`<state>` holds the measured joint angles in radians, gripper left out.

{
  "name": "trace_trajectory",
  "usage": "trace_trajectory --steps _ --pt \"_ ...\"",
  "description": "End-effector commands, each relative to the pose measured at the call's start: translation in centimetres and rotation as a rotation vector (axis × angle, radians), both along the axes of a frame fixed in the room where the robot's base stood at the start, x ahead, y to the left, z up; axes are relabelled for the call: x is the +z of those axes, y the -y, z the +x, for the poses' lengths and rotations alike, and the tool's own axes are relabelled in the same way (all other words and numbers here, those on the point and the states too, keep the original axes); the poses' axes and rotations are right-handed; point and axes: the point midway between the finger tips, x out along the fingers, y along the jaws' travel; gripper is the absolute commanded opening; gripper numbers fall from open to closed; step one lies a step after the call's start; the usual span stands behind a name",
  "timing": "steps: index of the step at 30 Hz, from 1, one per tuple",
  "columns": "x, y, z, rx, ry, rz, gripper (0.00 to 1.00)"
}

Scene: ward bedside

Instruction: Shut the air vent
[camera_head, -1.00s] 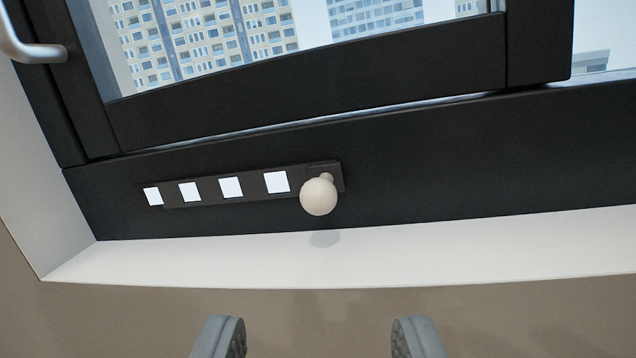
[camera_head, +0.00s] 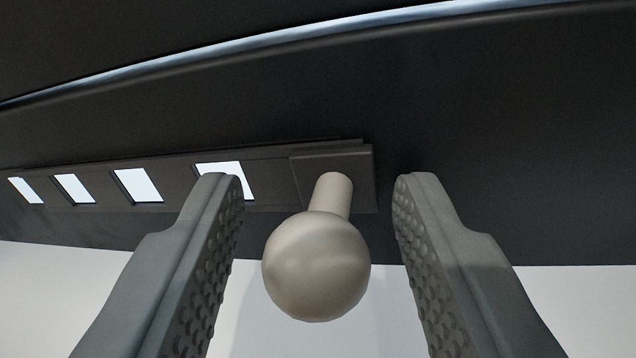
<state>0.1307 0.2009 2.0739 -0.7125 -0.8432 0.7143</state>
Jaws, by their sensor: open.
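The air vent (camera_head: 270,168) is a dark slider strip on the black lower window frame. Several bright square openings show in a row on its left part, so light comes through. A cream ball knob (camera_head: 316,266) on a short stem sticks out from a square plate at the strip's right end. My gripper (camera_head: 318,190) is open, one finger on each side of the knob. Gaps show between the knob and both fingers. The left finger covers part of the rightmost opening.
The black window frame (camera_head: 510,130) is bare to the right of the vent. A white sill (camera_head: 560,295) lies below the frame, beneath the knob and fingers. A pale seam (camera_head: 300,38) of the window runs above the vent.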

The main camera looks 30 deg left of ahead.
Motion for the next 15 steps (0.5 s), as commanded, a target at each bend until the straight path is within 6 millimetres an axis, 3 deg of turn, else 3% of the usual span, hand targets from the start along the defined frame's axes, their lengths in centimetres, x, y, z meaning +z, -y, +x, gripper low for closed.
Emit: trace_trajectory --steps 7,13,15 --pt "-0.02 -0.03 0.04 0.000 0.000 0.000 0.42" --pt "-0.03 -0.03 0.03 0.000 0.000 0.000 0.03" --pt "-0.03 -0.04 0.03 0.000 0.000 0.000 0.00"
